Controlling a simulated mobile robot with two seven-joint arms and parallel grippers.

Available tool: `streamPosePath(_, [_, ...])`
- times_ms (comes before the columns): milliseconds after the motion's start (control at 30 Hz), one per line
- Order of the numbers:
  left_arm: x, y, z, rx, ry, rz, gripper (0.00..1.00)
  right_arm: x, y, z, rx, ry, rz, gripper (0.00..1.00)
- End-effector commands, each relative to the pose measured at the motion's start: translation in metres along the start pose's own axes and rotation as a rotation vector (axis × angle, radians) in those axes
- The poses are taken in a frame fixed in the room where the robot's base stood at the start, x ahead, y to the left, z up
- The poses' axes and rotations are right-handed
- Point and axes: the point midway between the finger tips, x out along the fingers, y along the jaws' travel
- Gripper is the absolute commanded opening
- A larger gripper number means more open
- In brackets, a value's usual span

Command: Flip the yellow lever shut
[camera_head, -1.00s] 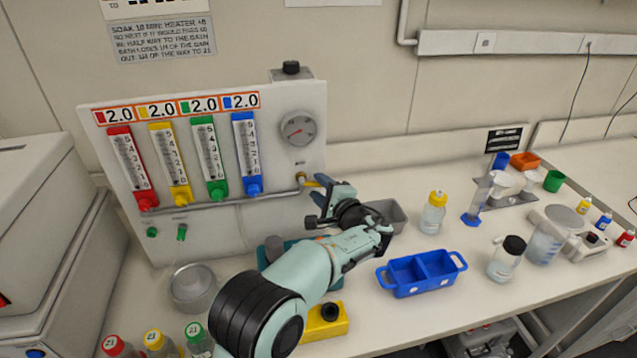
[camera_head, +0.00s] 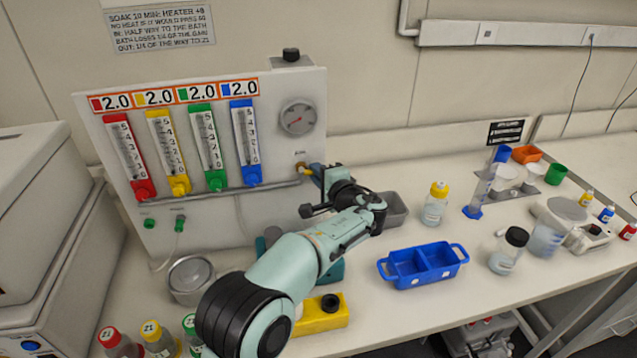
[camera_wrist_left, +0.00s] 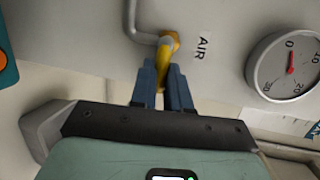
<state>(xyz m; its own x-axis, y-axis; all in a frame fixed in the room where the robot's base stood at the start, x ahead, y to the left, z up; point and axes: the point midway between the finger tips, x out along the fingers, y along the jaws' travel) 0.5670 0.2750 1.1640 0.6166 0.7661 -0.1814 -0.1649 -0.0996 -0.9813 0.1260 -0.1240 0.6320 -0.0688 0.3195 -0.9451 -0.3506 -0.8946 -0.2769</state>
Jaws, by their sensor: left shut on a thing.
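The yellow lever (camera_head: 301,167) is on the valve at the right end of the grey pipe, low on the right of the white flowmeter panel (camera_head: 282,228). In the left wrist view the lever (camera_wrist_left: 165,52) comes out of the panel beside the word AIR and runs down between the two dark blue fingers. My left gripper (camera_head: 318,172) is shut on the lever; the wrist view shows its fingers (camera_wrist_left: 163,84) on either side of the handle. In the head view the fingers hide most of the handle. My right gripper is not in view.
A round gauge (camera_head: 298,118) is on the panel above the valve. A grey bin (camera_head: 393,212) stands right behind my wrist. A blue two-part tray (camera_head: 424,266) and a yellow-capped bottle (camera_head: 435,204) stand to the right. A yellow block (camera_head: 318,318) is near my forearm.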

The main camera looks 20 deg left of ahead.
Motion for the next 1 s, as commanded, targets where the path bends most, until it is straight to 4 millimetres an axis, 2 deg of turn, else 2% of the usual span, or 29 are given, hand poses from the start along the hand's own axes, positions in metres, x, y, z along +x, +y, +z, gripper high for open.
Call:
streamPosePath(33, [-0.001, 0.002, 0.001, -0.025, 0.001, 0.008, 0.00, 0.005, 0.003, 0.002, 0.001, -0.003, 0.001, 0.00])
streamPosePath(300, [-0.001, -0.002, 0.001, -0.037, 0.003, 0.012, 0.00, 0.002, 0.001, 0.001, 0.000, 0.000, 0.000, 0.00])
streamPosePath(333, [-0.001, -0.002, 0.001, -0.037, 0.003, 0.012, 0.19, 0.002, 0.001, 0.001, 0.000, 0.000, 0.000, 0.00])
streamPosePath(400, [-0.001, -0.002, 0.001, -0.037, 0.003, 0.012, 0.41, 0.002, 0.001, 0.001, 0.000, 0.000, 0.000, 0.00])
streamPosePath(767, [-0.005, -0.001, 0.001, -0.035, 0.004, 0.011, 0.41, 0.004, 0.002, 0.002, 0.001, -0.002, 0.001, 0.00])
streamPosePath(867, [-0.015, -0.001, 0.000, -0.035, 0.005, 0.012, 0.41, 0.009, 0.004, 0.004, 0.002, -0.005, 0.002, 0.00])
streamPosePath(1000, [-0.043, 0.001, 0.000, -0.037, 0.007, 0.013, 0.41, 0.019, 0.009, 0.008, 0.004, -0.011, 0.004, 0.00])
